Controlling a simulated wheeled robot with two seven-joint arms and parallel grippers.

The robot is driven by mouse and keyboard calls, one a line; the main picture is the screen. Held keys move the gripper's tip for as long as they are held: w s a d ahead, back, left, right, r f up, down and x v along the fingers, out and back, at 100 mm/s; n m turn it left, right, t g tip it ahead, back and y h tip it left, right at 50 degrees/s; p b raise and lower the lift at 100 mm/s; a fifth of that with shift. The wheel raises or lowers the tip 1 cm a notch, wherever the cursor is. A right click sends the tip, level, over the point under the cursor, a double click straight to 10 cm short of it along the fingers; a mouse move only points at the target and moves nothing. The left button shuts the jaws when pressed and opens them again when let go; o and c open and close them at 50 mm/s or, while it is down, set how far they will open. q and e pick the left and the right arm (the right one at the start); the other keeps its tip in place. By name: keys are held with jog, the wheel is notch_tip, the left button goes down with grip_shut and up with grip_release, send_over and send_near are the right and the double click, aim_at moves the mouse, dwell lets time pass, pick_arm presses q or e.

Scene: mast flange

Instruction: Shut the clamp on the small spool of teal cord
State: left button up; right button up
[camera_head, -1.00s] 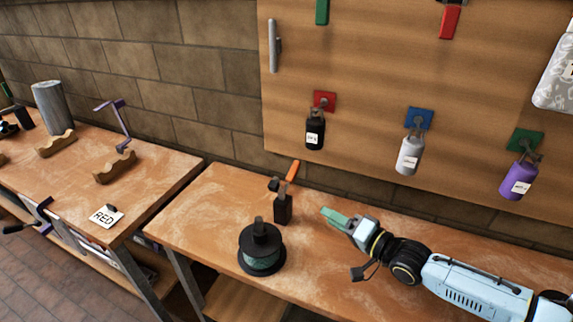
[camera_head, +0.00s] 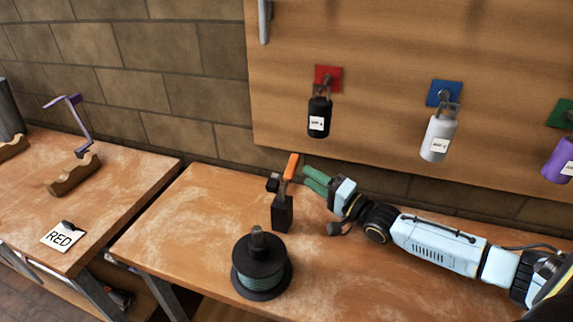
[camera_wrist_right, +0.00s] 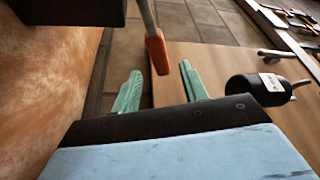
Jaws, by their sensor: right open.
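The spool of teal cord (camera_head: 262,277) stands on the near workbench, a black flanged reel with teal cord wound on it. The clamp (camera_head: 283,212) stands just behind it, a black block with a raised lever ending in an orange grip (camera_head: 291,166). My right gripper (camera_head: 312,180) is just right of the orange grip. In the right wrist view the orange grip (camera_wrist_right: 157,52) shows between the two teal fingers of my right gripper (camera_wrist_right: 160,90), which are apart; contact cannot be told. My left gripper is not in view.
A left bench holds a RED card (camera_head: 62,236), a wooden cradle and a purple crank. The workbench (camera_head: 180,228) left of the spool is clear.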

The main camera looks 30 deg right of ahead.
aim_at(288, 164)
jog(key=x, duration=0.8)
jog(key=shift+f+b, duration=0.1)
jog(key=shift+b, duration=0.25)
jog(key=shift+w+a, duration=0.15)
jog(key=shift+w, duration=0.2)
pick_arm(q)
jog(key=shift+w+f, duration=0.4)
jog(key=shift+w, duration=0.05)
pick_arm(e)
grip_shut()
